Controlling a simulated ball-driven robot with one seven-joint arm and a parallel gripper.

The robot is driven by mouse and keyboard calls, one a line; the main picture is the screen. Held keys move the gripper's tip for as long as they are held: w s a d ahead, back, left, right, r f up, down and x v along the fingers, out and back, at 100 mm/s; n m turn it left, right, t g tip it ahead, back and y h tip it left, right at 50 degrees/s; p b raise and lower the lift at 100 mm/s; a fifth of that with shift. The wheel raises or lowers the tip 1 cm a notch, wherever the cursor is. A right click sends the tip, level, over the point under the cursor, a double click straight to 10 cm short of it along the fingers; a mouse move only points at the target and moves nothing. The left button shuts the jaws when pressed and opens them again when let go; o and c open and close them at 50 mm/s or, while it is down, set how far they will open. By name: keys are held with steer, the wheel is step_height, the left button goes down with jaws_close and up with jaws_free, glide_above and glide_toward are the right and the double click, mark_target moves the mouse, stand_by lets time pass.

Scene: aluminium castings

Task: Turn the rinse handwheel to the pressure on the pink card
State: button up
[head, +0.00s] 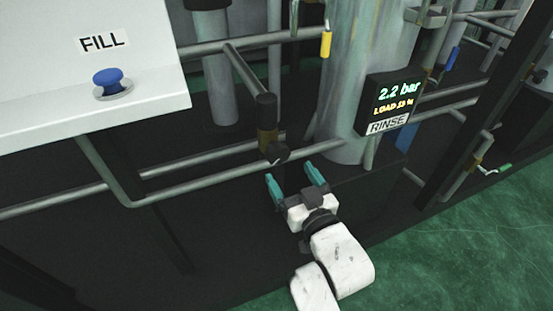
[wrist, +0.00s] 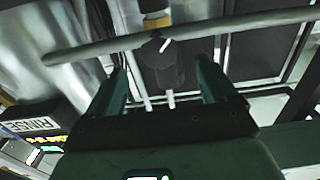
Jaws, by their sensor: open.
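The rinse display (head: 391,100) reads 2.2 bar, with a smaller load line under it and a RINSE label below. A dark knob (head: 277,153), seemingly the rinse handwheel, sits on the pipe below a brass fitting. In the wrist view the dark knob (wrist: 162,72) has a white mark and lies between and beyond the fingertips. My gripper (head: 292,174), with teal fingers, is open and empty, just below and right of the knob. It also shows in the wrist view (wrist: 163,75). No pink card is in view.
A white panel (head: 60,60) with a blue FILL button (head: 108,78) stands at the upper left. Horizontal pipes (head: 200,188) run close to the knob. A thick metal column (head: 352,70) stands behind my gripper. Green floor (head: 450,240) is open at the lower right.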

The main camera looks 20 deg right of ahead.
mark_target(280, 158)
steer(key=w+b, duration=0.2)
steer(key=w, duration=0.5)
steer(key=shift+w+f+b, duration=0.1)
steer(key=shift+w+b, duration=0.05)
steer(key=shift+b, duration=0.25)
steer(key=shift+c, duration=0.4)
steer(key=c, duration=0.9)
steer(key=shift+c, duration=0.2)
steer(key=shift+n, duration=0.3)
steer(key=shift+n+p, duration=1.15)
steer(key=shift+n, duration=0.05)
steer(key=shift+n+p, duration=1.1)
steer(key=shift+n, duration=1.4)
